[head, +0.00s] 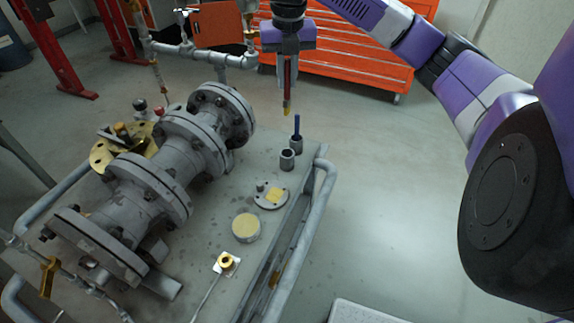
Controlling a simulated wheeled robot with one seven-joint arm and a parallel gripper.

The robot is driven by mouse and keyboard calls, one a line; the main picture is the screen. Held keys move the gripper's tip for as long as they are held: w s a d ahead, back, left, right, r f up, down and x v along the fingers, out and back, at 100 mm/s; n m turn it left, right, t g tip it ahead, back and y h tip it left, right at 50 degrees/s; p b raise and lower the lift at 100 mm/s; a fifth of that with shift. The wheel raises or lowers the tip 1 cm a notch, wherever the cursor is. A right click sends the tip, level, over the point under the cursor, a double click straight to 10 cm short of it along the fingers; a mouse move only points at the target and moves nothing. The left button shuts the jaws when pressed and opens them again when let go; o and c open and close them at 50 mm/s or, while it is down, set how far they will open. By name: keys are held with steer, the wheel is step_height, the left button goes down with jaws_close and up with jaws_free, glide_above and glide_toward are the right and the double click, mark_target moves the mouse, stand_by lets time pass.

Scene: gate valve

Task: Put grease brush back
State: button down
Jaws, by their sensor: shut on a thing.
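My gripper (288,64) points down above the far right end of the bench and is shut on the grease brush (287,92). The brush is slim, with a dark reddish handle and a yellowish tip, and hangs upright. Its upper end is hidden between the fingers. In the picture, its tip is above two small grey cups. The farther cup (296,145) has a blue stick (297,125) standing in it. The nearer cup (287,160) looks empty. Which cup belongs to the brush, I cannot tell.
A large grey flanged valve (168,150) fills the bench's left side. A round plate (271,195), a tan-topped tin (246,228) and a small brass fitting (227,261) lie nearer. A pipe rail (315,210) runs along the right edge. An orange tool cabinet (350,65) stands behind.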

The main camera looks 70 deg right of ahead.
mark_target(288, 109)
step_height(288, 109, down, 20)
steer(key=shift+p, duration=0.35)
steer(key=shift+f, duration=0.1)
steer(key=c, duration=1.8)
jaws_free()
steer(key=shift+f, duration=0.1)
steer(key=shift+c, duration=0.2)
steer(key=o, duration=0.4)
steer(key=shift+o, duration=0.2)
steer(key=r, duration=0.4)
steer(key=a+r, duration=0.1)
steer(key=r, duration=0.7)
steer(key=shift+s+a+r, duration=0.15)
steer(key=shift+s, duration=0.25)
